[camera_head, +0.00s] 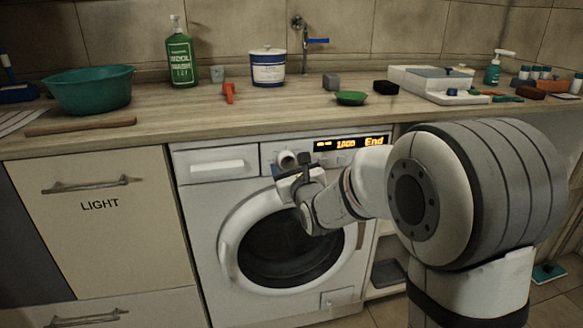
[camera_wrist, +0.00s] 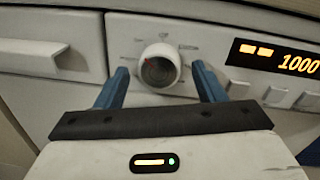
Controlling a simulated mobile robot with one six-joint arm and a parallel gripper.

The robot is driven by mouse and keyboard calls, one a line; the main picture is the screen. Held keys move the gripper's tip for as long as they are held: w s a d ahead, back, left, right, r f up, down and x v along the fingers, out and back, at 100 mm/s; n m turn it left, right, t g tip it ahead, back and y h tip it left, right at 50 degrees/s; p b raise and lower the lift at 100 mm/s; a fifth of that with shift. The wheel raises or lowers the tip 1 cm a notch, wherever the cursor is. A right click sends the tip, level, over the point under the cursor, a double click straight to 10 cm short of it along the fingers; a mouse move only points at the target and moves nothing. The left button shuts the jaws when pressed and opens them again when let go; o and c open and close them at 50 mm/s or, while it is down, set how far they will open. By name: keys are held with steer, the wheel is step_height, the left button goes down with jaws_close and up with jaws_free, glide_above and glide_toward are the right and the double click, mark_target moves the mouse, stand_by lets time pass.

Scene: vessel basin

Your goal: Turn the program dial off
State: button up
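The program dial (camera_wrist: 160,66) is a round white knob with a dark grey centre and a small red mark at its upper left. It sits on the front panel of the white washing machine (camera_head: 230,220), left of the display. In the head view the dial (camera_head: 287,158) shows just above my gripper (camera_head: 292,176). In the wrist view my gripper (camera_wrist: 160,80) is open, with one blue finger on each side of the dial. Gaps show between the fingers and the knob. The lit display (camera_head: 352,143) reads "1000" and "End".
The detergent drawer (camera_head: 217,163) is left of the dial, and panel buttons (camera_wrist: 278,96) are right of it. The counter (camera_head: 200,120) above holds a green basin (camera_head: 90,92), a green bottle (camera_head: 180,58) and a tin (camera_head: 267,68). A cabinet marked LIGHT (camera_head: 100,230) stands left.

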steer(key=c, duration=0.9)
steer(key=shift+d, duration=0.15)
steer(key=shift+c, duration=0.3)
